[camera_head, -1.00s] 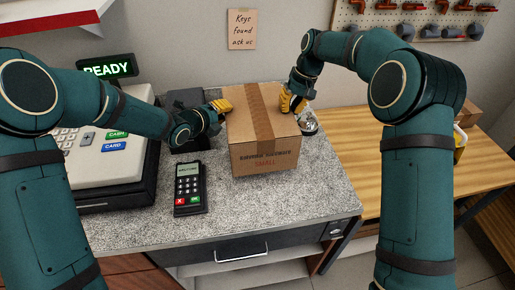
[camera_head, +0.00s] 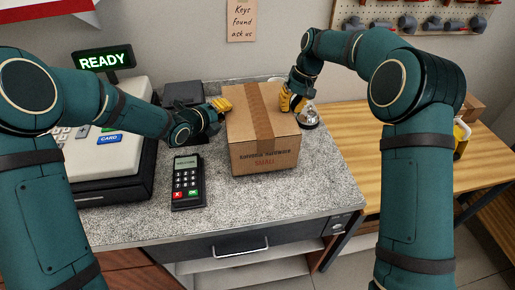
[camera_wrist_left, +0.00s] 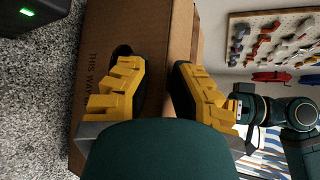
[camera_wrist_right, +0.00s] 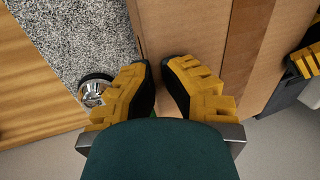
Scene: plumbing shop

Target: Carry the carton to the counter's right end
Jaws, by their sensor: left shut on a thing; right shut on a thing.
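The brown cardboard carton (camera_head: 250,135), taped along its top, is upright between my two grippers above the middle-right part of the speckled counter (camera_head: 230,222). I cannot tell whether its bottom touches the counter. My left gripper (camera_head: 220,104) is shut on the carton's left side; in the left wrist view its yellow fingers (camera_wrist_left: 152,62) straddle the wall, one at a dark hand hole. My right gripper (camera_head: 291,103) is shut on the right side, and its fingers (camera_wrist_right: 156,64) show against the carton (camera_wrist_right: 182,25) in the right wrist view. The carton's underside is hidden.
A card terminal (camera_head: 186,183) lies left of the carton, with a cash register (camera_head: 112,165) beyond it. A silver bell (camera_head: 309,119) stands close to the carton's right side. A lower wooden bench (camera_head: 365,140) adjoins on the right.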

